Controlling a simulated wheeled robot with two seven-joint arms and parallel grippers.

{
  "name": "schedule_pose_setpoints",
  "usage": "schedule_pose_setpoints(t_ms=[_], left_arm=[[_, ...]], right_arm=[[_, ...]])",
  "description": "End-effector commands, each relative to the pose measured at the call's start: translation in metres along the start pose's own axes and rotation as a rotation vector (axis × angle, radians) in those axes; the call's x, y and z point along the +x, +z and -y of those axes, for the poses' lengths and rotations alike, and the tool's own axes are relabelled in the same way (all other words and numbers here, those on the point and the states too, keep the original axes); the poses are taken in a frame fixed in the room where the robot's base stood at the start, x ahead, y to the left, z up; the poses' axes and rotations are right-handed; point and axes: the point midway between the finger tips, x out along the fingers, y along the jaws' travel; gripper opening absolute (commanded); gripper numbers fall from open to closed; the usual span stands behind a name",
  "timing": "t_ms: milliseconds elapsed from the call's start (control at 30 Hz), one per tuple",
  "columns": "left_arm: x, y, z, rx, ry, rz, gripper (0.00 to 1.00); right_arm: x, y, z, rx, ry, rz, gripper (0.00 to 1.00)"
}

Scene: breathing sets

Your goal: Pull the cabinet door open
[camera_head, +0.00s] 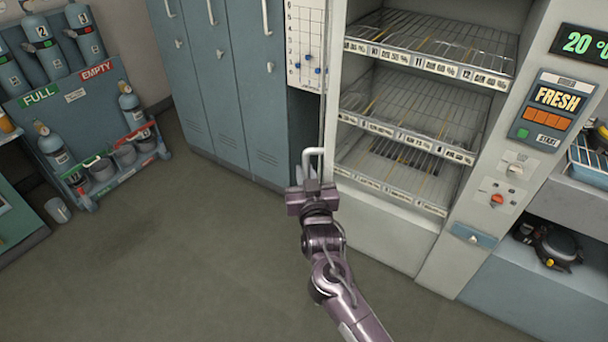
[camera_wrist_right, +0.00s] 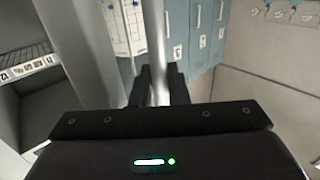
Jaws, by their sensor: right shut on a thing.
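The pale cabinet (camera_head: 334,150) with wire shelves stands right of centre in the head view, and its front is uncovered. Its door (camera_head: 325,75) seems to show as a thin upright edge on the left side, swung outward and seen nearly edge-on. The white door handle (camera_head: 314,152) sticks out low on that side. My right gripper (camera_head: 310,184) is shut on the handle. In the right wrist view the handle (camera_wrist_right: 157,45) runs as an upright bar between the dark fingers (camera_wrist_right: 160,88). My left gripper is not in view.
Blue lockers (camera_head: 215,90) stand left of the cabinet, with a chart (camera_head: 306,45) beside them. A control panel (camera_head: 552,108) is on the right. A cylinder rack (camera_head: 100,180) stands at the left. The floor (camera_head: 190,250) in front is clear.

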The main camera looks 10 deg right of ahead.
Motion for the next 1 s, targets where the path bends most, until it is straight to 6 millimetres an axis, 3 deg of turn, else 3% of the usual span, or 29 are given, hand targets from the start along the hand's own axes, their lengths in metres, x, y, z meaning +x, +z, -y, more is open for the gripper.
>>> schedule_pose_setpoints(t_ms=[267,300,333,667,1000], left_arm=[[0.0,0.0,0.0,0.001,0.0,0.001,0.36],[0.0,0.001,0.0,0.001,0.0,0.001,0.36],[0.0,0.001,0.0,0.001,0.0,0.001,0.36],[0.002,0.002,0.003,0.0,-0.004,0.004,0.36],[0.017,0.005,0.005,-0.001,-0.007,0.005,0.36]], right_arm=[[0.001,-0.004,-0.002,0.002,0.005,-0.008,0.0],[0.001,-0.004,-0.002,0.002,0.005,-0.009,0.18],[0.001,-0.004,-0.003,0.002,0.005,-0.009,0.2],[-0.003,-0.001,-0.001,0.002,0.003,-0.004,0.2],[-0.052,0.002,-0.002,0.003,0.003,-0.003,0.2]])
